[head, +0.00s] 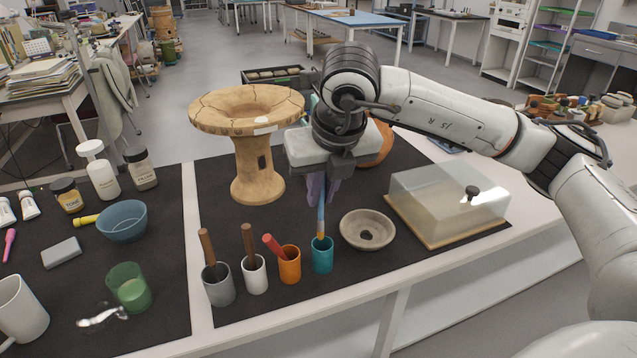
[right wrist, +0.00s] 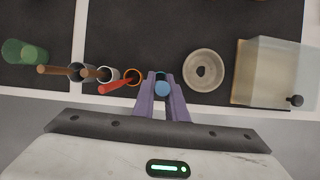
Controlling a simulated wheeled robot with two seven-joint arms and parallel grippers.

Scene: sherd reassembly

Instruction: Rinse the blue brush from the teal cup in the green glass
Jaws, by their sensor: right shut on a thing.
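The blue brush (head: 320,219) stands upright with its lower end in the teal cup (head: 322,256). My right gripper (head: 321,200) is shut on the brush's upper handle, above the cup. In the right wrist view the round blue brush end (right wrist: 162,88) shows between the purple fingers, and they hide most of the teal cup. The green glass (head: 129,287) stands at the front left of the table, well apart from the gripper, with a clear shiny patch beside its base. It also shows at the left of the right wrist view (right wrist: 25,52). My left gripper is not in view.
Grey (head: 218,284), white (head: 254,273) and orange (head: 289,264) cups with brushes stand in a row between the teal cup and the glass. A stone ring dish (head: 352,242) and covered box (head: 447,200) lie right. A cracked wooden stand (head: 257,170) rises behind.

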